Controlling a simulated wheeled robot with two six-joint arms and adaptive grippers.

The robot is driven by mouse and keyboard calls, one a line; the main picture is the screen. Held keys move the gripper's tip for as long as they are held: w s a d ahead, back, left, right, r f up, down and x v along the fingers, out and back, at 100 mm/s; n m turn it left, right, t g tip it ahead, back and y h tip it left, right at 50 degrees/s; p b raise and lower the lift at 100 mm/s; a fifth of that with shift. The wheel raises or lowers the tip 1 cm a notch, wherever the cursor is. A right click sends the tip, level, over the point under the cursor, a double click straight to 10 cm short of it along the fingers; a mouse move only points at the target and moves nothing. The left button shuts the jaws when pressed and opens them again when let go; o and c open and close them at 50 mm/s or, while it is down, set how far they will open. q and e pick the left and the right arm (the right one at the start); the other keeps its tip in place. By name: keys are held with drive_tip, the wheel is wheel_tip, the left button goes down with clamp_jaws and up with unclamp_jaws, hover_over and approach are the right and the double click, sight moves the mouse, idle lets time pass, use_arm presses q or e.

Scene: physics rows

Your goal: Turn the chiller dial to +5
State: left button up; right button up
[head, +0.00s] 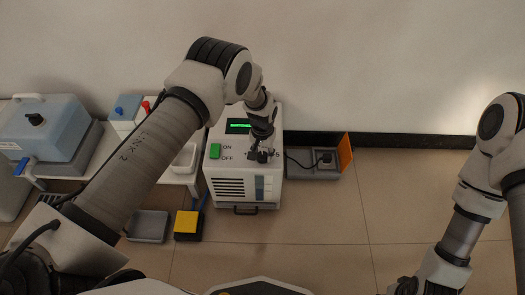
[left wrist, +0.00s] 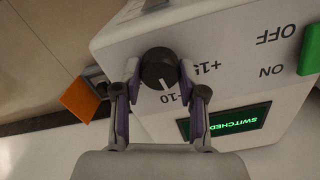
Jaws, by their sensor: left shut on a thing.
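The chiller (head: 243,183) is a white box with a green lit display (head: 238,126) and a green switch (head: 215,150) by ON and OFF labels. Its black round dial (left wrist: 159,68) shows in the left wrist view, with a white pointer mark. The mark points down in that picture, near a label ending in 10; a +15 label is to the right. My left gripper (left wrist: 160,72) is shut on the dial, one finger on each side. In the head view the left gripper (head: 262,154) largely hides the dial. My right gripper (head: 404,287) is at the bottom edge, its fingers unclear.
A grey tray with an orange flap (head: 346,153) lies right of the chiller. A table with a blue-grey box (head: 45,130) is at the left. A yellow-topped block (head: 188,223) and grey bin (head: 148,226) are on the floor. Floor at right is clear.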

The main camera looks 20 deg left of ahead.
sight(263, 155)
use_arm(q)
drive_tip(key=m+p, duration=0.1)
drive_tip(key=m, duration=0.5)
drive_tip(key=m+p, duration=0.1)
drive_tip(key=m, duration=0.3)
drive_tip(key=shift+s, duration=0.1)
drive_tip(key=shift+m, duration=1.6)
drive_tip(key=shift+p, duration=0.3)
drive_tip(key=o, duration=1.1)
drive_tip(key=shift+f, duration=0.1)
drive_tip(key=shift+o, duration=0.2)
wheel_tip(263, 155, up, 12)
